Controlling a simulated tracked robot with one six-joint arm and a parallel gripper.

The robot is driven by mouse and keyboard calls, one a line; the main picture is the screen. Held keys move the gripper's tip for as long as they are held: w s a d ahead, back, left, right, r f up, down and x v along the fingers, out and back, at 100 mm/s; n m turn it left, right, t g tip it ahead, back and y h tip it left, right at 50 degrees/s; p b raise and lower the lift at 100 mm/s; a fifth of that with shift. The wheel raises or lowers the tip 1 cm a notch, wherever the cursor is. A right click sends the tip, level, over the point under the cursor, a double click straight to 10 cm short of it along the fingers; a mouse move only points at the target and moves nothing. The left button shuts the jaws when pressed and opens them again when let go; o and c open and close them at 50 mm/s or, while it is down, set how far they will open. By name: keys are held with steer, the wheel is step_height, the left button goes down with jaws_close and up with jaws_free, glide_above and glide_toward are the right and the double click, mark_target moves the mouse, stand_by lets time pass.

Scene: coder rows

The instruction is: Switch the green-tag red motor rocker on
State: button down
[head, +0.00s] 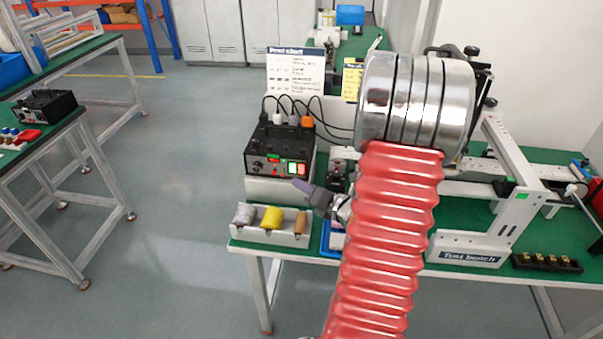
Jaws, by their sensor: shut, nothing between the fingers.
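A black control box (278,148) stands on a light block at the left of the green-topped test bench. Its front has a small display, knobs and a bright green panel with red at its edge (296,168). I cannot make out which part is the red rocker, or its position. A green tag (521,195) is on the white bench frame, to the right. My gripper (302,187) is shut and empty, its grey-purple fingers pointing left, just below and right of the box front in the picture. I cannot tell whether it touches anything. My red ribbed arm hides part of the bench.
A light tray (270,237) with grey, yellow and brown pieces lies at the bench's front left. Black cables (335,130) run behind the box. A blue-edged tray (326,240) is partly hidden by my arm. A brass-topped block strip (546,263) lies at right.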

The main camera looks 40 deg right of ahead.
steer(key=shift+s+a+r, duration=0.2)
steer(key=shift+s+a, duration=0.7)
steer(key=shift+a, duration=0.25)
steer(key=shift+n, duration=0.3)
